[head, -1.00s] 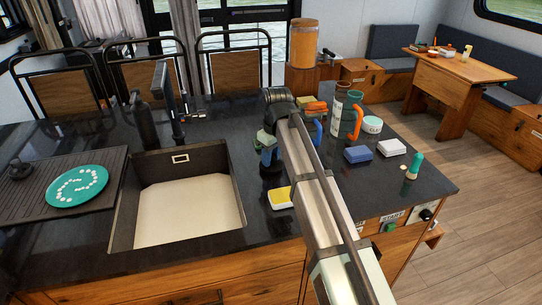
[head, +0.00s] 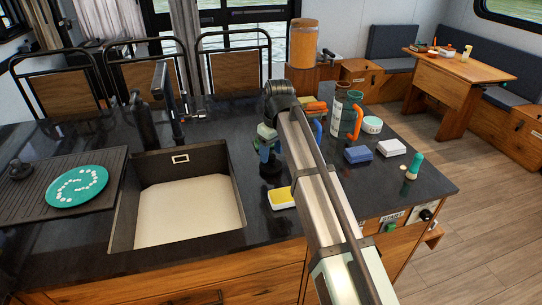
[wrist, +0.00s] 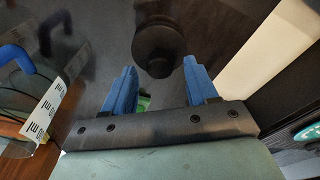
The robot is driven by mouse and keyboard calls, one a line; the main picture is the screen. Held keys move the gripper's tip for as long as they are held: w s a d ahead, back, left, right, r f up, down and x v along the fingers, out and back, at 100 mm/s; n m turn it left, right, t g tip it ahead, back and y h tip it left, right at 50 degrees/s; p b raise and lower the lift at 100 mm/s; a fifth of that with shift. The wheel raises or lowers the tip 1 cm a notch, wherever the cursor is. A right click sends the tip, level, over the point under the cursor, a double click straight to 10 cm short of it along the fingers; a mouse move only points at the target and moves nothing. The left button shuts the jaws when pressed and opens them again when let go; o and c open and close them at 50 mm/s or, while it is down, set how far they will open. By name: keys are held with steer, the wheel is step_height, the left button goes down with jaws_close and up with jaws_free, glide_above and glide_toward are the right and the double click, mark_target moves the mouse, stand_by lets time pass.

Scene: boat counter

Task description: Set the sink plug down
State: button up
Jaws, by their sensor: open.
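The sink plug (wrist: 158,45) is a round black piece with a smaller knob on top. In the wrist view it lies just beyond and between my blue fingertips, with a gap on both sides. In the head view the dark plug (head: 271,170) stands on the black counter right of the sink, just below my gripper (head: 267,148). My gripper is open, and its two blue fingers (wrist: 160,80) hold nothing. My arm hides part of the counter behind it.
The sink (head: 190,210) is left of the plug. A yellow sponge (head: 281,198) lies close in front. A teal plate (head: 77,186) is on the drainboard at left.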

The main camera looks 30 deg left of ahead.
mark_target(274, 158)
step_height(274, 158, up, 10)
steer(key=d, duration=0.1)
steer(key=shift+s+f, duration=0.15)
steer(key=shift+f, duration=0.05)
steer(key=shift+d, duration=0.1)
stand_by(0.4)
